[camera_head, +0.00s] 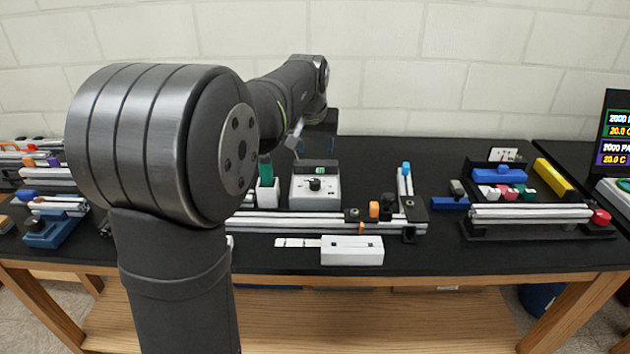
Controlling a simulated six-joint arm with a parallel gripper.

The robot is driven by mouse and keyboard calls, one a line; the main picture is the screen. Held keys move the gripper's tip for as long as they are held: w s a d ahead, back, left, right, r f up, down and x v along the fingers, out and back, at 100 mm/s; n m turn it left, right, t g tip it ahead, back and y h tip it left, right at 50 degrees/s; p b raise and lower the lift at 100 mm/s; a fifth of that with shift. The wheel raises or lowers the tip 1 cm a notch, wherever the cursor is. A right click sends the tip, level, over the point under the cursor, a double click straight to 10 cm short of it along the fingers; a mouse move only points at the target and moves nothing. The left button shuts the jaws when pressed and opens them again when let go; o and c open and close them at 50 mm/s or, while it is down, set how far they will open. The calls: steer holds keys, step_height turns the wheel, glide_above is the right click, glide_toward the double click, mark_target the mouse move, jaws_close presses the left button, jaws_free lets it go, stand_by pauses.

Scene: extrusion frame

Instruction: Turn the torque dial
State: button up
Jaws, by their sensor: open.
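The torque dial (315,184) is a small black knob on the front of a white box (301,200) with a small green-lit display (320,170) above it. The box stands near the middle of the black table. My gripper (312,147) is open and hangs just above and behind the display, apart from the knob as far as I can tell. It is small and partly dark against the table, so its fingers are hard to make out. My arm hides much of the left side.
Silver extrusion rails (285,224) lie in front of the box. A green-handled tool in a white holder (267,193) stands close on its left. Orange (374,210) and black pieces are to the right. A white block (352,250) lies near the front edge. A rack of coloured parts is farther right.

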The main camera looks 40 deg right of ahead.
mark_target(315, 181)
steer(key=x, duration=0.6)
steer(key=w+x, duration=0.1)
steer(key=x, duration=1)
steer(key=shift+w+f, duration=0.15)
steer(key=shift+w, duration=0.2)
steer(key=c, duration=1)
